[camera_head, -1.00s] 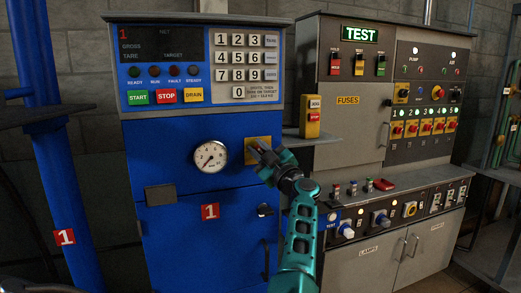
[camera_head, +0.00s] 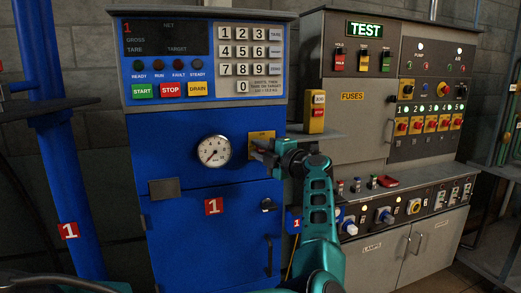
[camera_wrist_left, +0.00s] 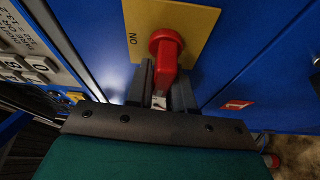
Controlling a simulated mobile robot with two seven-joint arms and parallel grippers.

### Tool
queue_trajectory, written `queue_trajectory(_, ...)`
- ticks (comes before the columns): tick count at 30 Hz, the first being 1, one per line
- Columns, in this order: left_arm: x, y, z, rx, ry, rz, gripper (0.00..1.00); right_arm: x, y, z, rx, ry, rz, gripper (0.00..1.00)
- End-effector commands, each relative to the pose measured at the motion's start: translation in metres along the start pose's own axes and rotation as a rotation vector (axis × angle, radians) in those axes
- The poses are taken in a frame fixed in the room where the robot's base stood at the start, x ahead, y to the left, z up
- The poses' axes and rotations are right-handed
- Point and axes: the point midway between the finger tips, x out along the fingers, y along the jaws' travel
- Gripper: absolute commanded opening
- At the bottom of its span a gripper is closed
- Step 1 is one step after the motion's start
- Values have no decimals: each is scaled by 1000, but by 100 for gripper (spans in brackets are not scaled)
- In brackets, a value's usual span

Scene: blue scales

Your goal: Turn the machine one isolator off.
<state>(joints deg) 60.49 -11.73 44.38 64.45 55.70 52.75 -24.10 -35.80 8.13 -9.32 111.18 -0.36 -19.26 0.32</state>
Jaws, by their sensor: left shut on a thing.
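The isolator of machine one is a yellow plate (camera_head: 258,135) on the blue cabinet (camera_head: 160,225), right of the round gauge. The left wrist view shows its red handle (camera_wrist_left: 166,50) on the yellow plate (camera_wrist_left: 199,20), with the word ON to its left. My left gripper (camera_wrist_left: 168,92) is shut on the red handle, one dark finger on each side. In the head view my left gripper (camera_head: 262,152) reaches the plate from the right and hides most of the handle. My right gripper is not in view.
A round gauge (camera_head: 214,151) is left of the isolator, and a keypad panel (camera_head: 250,55) is above. A yellow pendant box (camera_head: 315,112) stands close above my arm. The grey TEST console (camera_head: 357,110) is on the right, with small buttons and switches below my arm's level.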

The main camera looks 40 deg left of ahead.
Motion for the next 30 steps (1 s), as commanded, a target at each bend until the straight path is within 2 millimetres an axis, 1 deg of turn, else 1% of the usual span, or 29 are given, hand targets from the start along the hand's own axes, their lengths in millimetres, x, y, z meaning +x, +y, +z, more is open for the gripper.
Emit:
queue_trajectory(9, 0, -2, 0, -80, 0, -35, 0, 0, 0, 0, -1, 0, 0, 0)
queue_trajectory(23, 0, -3, 0, -87, 0, -38, 0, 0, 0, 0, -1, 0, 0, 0)
queue_trajectory(24, 0, -3, 0, -87, 0, -38, 26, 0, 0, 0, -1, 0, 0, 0)
queue_trajectory(29, 0, -2, 0, -87, 0, -37, 41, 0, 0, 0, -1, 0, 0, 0)
queue_trajectory(30, 0, -2, 0, -86, 0, -37, 43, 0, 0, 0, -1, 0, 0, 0)
